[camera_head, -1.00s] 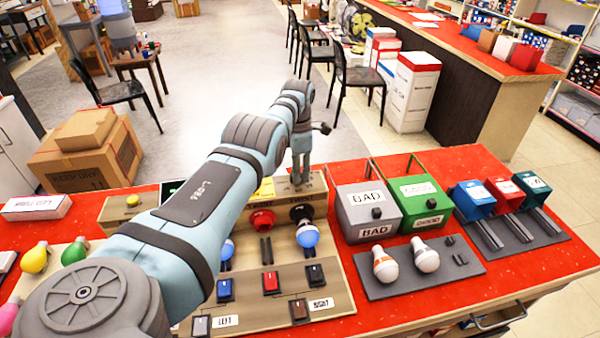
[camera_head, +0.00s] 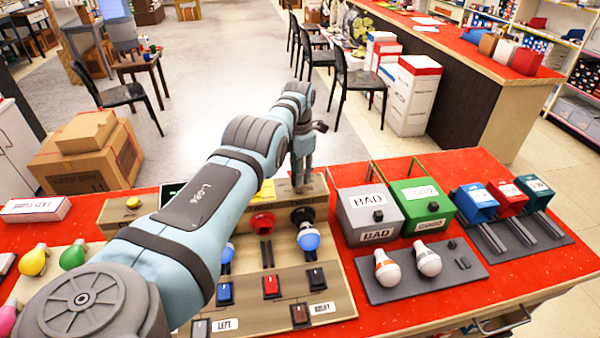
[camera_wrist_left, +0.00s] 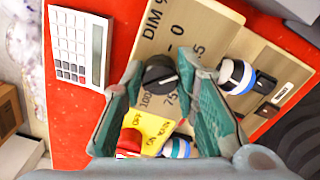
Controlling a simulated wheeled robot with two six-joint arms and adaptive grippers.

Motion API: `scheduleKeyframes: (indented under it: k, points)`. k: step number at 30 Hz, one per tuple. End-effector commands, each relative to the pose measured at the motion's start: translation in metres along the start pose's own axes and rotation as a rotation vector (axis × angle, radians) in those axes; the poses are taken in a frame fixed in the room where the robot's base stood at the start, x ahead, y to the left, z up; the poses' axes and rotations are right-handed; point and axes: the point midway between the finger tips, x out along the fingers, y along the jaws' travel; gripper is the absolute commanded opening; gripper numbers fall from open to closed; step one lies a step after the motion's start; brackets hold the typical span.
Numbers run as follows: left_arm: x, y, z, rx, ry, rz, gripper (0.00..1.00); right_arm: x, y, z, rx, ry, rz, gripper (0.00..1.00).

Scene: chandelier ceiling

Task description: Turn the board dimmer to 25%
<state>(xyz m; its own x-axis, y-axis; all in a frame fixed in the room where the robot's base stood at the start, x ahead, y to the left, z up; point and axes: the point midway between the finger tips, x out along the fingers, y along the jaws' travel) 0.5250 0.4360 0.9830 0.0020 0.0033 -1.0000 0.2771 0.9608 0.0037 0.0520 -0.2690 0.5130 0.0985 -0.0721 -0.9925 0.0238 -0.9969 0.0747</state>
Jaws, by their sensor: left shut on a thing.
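The tan board (camera_head: 335,284) stands on the red table in the head view. Its dimmer is a dark round knob (camera_wrist_left: 160,76) in the left wrist view, beside printed "DIM", 0, 75 and 100 marks; another mark is partly covered. My left gripper (camera_head: 301,180) points down at the board's back edge. In the left wrist view its teal fingers (camera_wrist_left: 160,68) lie on both sides of the knob, shut on it. The knob's exact setting is hard to read. The fingers hide part of the scale. My right gripper is out of view.
On the board are blue-and-white bulbs (camera_head: 309,240), a red socket (camera_head: 262,221) and rocker switches (camera_head: 271,286). A yellow note (camera_wrist_left: 152,130) lies by the knob. A grey BAD box (camera_head: 367,214) and green box (camera_head: 421,206) stand close right of the gripper.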

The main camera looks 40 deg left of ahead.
Motion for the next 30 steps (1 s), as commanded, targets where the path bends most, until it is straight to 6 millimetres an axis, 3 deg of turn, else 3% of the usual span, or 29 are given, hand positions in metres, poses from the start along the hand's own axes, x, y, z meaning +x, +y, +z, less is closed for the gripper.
scheduleKeyframes:
  k: [1,4,14,17,27,30]
  points:
    - [0.005,-0.003,-0.005,0.0,0.018,-0.011,0.31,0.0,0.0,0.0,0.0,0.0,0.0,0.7]
    - [0.005,-0.003,-0.004,0.001,0.015,-0.01,0.47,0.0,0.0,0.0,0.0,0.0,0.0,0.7]
    - [-0.001,-0.003,0.0,0.005,0.006,-0.005,0.48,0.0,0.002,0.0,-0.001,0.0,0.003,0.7]
    - [-0.014,-0.002,0.001,0.002,0.004,-0.005,0.48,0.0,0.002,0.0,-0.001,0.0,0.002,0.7]
    - [-0.1,0.0,-0.002,0.003,0.006,-0.005,0.48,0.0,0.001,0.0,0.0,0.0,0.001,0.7]
    - [-0.113,-0.001,-0.003,0.003,0.007,-0.005,0.48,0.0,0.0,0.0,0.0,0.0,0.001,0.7]
